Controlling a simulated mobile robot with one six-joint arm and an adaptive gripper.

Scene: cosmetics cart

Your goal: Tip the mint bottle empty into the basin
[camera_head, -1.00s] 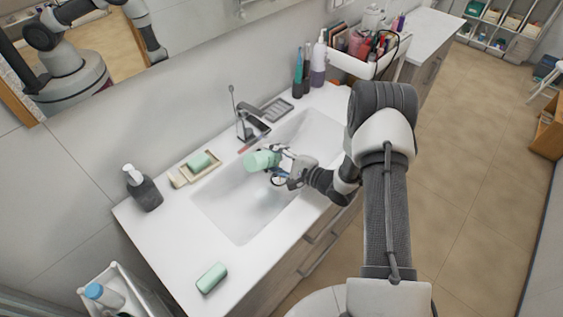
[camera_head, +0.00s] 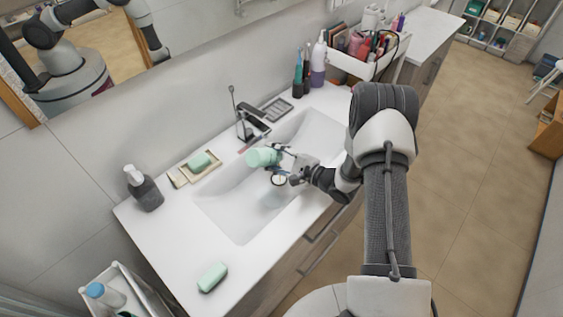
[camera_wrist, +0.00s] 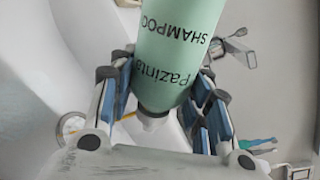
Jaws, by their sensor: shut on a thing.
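The mint bottle (camera_head: 262,157) is held over the white basin (camera_head: 232,222), lying tilted well over in the head view. In the wrist view the bottle (camera_wrist: 175,50) is pale green, with "Pazinta SHAMPOO" printed on it upside down. A small pale tip shows at its lower end, between the fingers. My gripper (camera_head: 279,163) is shut on the bottle, with blue-padded fingers (camera_wrist: 165,110) on both sides of it. I cannot tell whether anything is flowing out.
The tap (camera_head: 250,122) stands behind the basin, close to the bottle. Several bottles (camera_head: 317,62) and a white organiser (camera_head: 366,66) stand at the back right.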

